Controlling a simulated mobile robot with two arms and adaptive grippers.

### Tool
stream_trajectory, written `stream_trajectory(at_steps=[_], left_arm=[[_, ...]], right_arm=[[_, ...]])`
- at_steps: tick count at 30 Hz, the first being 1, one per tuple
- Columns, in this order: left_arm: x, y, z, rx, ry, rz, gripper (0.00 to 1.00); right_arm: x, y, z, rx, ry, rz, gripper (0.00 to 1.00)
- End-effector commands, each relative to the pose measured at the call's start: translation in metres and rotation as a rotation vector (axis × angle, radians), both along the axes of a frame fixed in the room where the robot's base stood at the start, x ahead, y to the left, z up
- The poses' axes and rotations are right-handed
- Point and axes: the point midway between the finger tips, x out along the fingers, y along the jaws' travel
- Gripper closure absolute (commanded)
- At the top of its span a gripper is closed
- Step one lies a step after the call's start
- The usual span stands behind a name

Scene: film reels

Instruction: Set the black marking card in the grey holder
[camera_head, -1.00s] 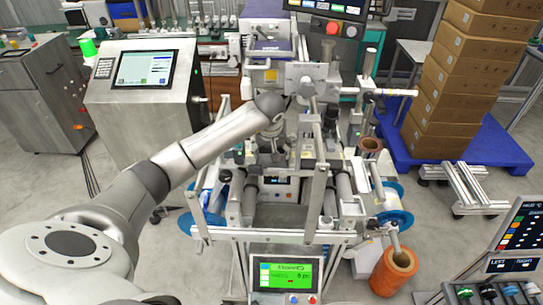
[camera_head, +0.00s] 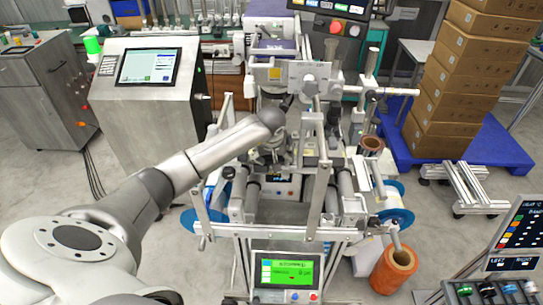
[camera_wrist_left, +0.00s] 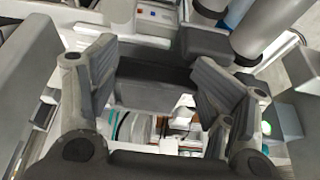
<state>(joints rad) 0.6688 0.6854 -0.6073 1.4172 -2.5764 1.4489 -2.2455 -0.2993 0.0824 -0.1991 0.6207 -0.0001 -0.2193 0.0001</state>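My left arm reaches in from the left in the head view. Its gripper (camera_head: 278,152) is low among the machine's metal parts and mostly hidden there. In the left wrist view the two grey fingers (camera_wrist_left: 155,70) stand wide apart. A dark flat shape (camera_wrist_left: 150,90) shows between and beyond them; I cannot tell whether it is the black marking card or a machine part. No clear contact between it and the finger pads shows. I cannot make out the grey holder for certain. My right gripper is in neither view.
The machine frame (camera_head: 316,205) has upright bars and rollers close around the gripper. A green-lit display (camera_head: 285,272) is at its front. A screen cabinet (camera_head: 148,110) stands left. An orange roll (camera_head: 394,270) and stacked boxes (camera_head: 455,90) are right. Floor is clear between cabinet and machine.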

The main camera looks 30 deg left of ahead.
Motion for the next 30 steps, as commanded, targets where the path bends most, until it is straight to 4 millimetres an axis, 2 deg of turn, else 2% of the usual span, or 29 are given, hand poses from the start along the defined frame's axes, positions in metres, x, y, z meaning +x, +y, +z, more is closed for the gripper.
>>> stream_trajectory(at_steps=[1, 2, 20, 26, 27, 30], left_arm=[[-0.004, -0.007, -0.010, -0.011, 0.016, -0.007, 0.24], [-0.004, -0.007, -0.010, -0.012, 0.016, -0.007, 0.20], [-0.002, -0.002, -0.001, -0.004, 0.007, -0.003, 0.20], [-0.002, -0.002, 0.016, -0.005, 0.005, -0.003, 0.20], [-0.004, -0.003, 0.019, -0.002, 0.001, -0.005, 0.20], [-0.010, -0.007, 0.037, 0.000, 0.001, -0.006, 0.20]], right_arm=[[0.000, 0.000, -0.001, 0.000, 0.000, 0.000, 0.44], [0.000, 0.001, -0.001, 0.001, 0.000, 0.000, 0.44], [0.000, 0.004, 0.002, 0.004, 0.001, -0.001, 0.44], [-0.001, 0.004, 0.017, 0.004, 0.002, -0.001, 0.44], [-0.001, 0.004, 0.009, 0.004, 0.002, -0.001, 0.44], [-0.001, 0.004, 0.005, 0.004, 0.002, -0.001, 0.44]])
